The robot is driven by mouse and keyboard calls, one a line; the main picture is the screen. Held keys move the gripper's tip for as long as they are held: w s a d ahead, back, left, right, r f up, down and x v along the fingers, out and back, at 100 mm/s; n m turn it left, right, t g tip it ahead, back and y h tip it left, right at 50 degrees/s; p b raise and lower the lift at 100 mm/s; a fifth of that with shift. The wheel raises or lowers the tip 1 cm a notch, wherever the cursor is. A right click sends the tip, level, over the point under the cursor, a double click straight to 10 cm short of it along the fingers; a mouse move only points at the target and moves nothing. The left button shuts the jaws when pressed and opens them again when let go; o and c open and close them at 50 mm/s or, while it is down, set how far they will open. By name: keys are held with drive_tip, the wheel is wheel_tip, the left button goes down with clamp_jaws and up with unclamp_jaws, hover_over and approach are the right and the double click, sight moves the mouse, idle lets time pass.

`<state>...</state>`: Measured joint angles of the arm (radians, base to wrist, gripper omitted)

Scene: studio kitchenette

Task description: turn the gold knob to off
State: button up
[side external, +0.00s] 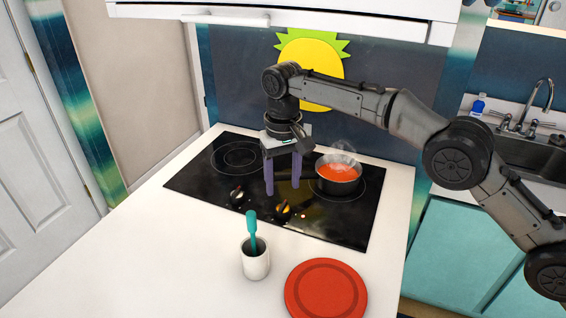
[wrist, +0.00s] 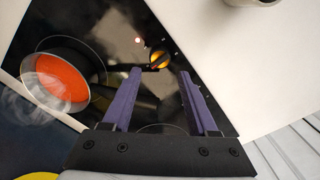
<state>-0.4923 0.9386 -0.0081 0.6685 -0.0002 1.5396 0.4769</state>
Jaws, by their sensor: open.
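In the wrist view my gripper (wrist: 160,73) is also open. The knob's exact pointer setting is too small to tell.
A steaming pot of red soup (side external: 339,175) stands on the right burner, close to my gripper. A white cup (side external: 256,262) with a teal utensil (side external: 252,228) and a red plate (side external: 326,291) are on the white counter (side external: 170,255) in front. A white hood (side external: 290,20) hangs above.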

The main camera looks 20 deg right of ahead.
sight(283, 205)
wheel_tip(283, 205, up, 6)
drive_tip(key=shift+f, duration=0.25)
drive_tip(key=shift+s, duration=0.1)
idle(0.6)
